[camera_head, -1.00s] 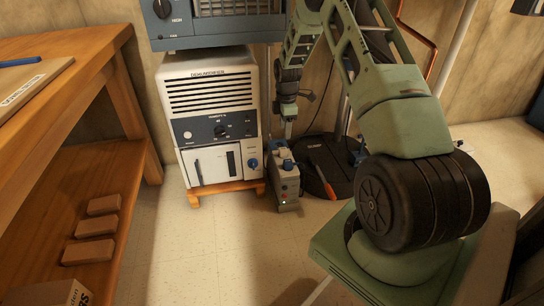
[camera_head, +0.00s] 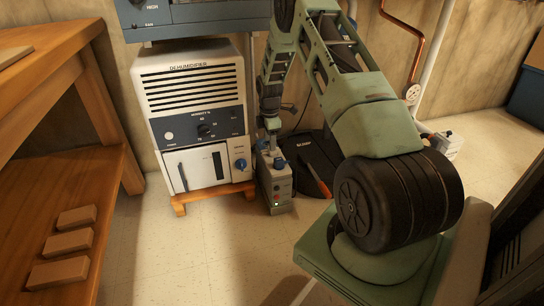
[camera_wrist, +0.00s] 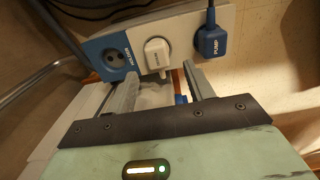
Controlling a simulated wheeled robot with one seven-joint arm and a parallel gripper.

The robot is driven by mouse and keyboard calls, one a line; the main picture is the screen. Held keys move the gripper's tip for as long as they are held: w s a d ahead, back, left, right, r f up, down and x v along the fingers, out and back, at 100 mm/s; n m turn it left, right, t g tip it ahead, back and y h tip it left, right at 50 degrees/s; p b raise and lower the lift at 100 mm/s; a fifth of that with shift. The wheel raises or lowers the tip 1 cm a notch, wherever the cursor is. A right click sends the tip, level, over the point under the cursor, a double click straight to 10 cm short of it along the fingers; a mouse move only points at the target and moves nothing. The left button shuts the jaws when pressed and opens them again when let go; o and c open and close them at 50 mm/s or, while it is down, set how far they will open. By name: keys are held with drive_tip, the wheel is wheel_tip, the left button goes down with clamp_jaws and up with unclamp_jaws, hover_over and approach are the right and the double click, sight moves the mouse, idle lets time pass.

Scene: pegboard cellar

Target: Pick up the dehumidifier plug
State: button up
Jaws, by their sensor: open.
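A white plug (camera_wrist: 157,55) sits in the middle of a grey power strip (camera_wrist: 225,17) in the wrist view; its small label is too small to read. A blue plug marked PUMP (camera_wrist: 211,42) is to its right and a blue empty socket (camera_wrist: 113,58) to its left. My gripper (camera_wrist: 161,72) is open, its two fingers pointing at the strip, with the white plug just ahead of the gap between the tips. In the head view my gripper (camera_head: 270,128) is low over the upright power strip (camera_head: 275,185); the white plug cannot be made out there.
The dehumidifier (camera_head: 195,110) stands on a wooden base (camera_head: 180,205) left of the strip. A dark round base (camera_head: 310,150) with a red-handled screwdriver (camera_head: 318,180) is close on the right. A wooden shelf (camera_head: 60,180) with bricks is at left. The front floor is clear.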

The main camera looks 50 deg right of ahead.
sight(269, 154)
wheel_tip(269, 154, down, 5)
drive_tip(key=b, duration=0.3)
drive_tip(key=shift+w+r, duration=0.1)
drive_tip(key=shift+r, duration=0.2)
clamp_jaws()
